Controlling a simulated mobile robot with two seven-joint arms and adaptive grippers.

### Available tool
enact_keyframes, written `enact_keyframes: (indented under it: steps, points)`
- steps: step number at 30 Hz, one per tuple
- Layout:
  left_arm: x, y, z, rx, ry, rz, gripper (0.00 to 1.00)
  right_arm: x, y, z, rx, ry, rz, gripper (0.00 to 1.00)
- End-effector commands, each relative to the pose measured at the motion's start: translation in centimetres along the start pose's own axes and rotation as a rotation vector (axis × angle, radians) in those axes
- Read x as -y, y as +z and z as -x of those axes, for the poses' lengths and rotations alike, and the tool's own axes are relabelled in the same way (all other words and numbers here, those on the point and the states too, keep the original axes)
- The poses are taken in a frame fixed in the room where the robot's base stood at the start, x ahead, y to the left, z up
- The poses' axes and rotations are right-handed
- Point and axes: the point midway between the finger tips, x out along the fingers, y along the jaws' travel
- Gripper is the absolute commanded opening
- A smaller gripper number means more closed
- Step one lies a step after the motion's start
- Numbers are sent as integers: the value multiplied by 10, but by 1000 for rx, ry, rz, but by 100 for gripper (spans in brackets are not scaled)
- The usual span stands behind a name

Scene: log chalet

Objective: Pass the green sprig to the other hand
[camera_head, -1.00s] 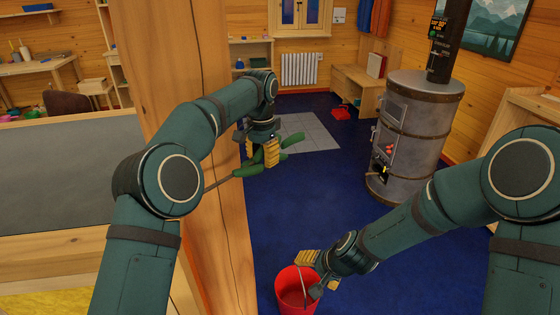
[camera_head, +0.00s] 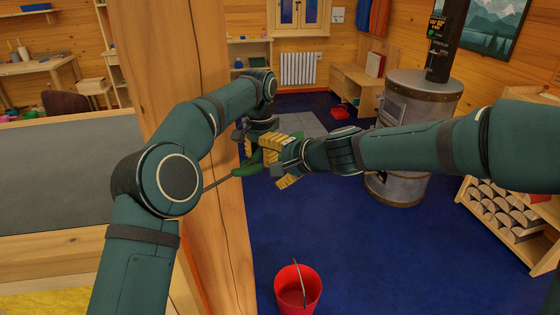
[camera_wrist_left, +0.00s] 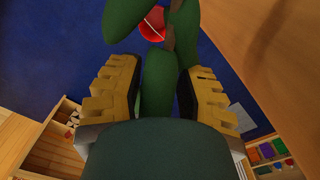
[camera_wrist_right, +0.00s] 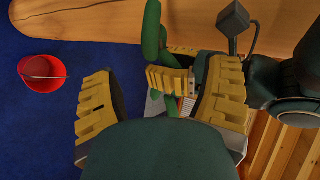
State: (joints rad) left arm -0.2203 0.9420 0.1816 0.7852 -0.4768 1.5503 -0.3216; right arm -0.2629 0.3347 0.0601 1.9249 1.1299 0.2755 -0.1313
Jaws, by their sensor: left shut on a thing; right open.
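The green sprig (camera_head: 248,168) has several thick green lobes and a thin brown stem. My left gripper (camera_wrist_left: 160,88) is shut on it, with a lobe between its yellow fingers in the left wrist view. My right gripper (camera_head: 282,163) is open, close beside the sprig and the left gripper in the head view, and it hides part of both. In the right wrist view the sprig (camera_wrist_right: 152,32) and a yellow finger of the left gripper appear between the open right fingers. I cannot tell whether the right fingers touch the sprig.
A red bucket (camera_head: 298,290) stands on the blue floor (camera_head: 370,250) below. A thick wooden post (camera_head: 185,60) stands close to my left arm. A grey metal stove (camera_head: 410,100) and a log rack (camera_head: 510,220) are at the right. The floor around the bucket is clear.

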Motion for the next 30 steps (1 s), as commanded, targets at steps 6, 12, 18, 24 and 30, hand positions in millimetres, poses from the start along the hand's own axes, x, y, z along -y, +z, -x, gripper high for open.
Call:
enact_keyframes:
  steps: [6, 12, 18, 24, 30]
  points:
    - [0, 0, 0, 0, 0, 0, 8, -2, 0, -40, 2, 3, -2, 76]
    - [0, 0, 0, 0, 0, 0, 8, -2, 0, -73, 1, 3, -1, 76]
    - [0, 0, 0, 0, 0, 0, 8, -1, 0, -94, 0, 2, 0, 76]
    - [0, 0, 0, 0, 0, 0, 8, -1, 0, -101, -1, 2, -1, 76]
    - [0, 0, 0, 0, 0, 0, 8, -1, 0, -101, -1, 2, 0, 76]
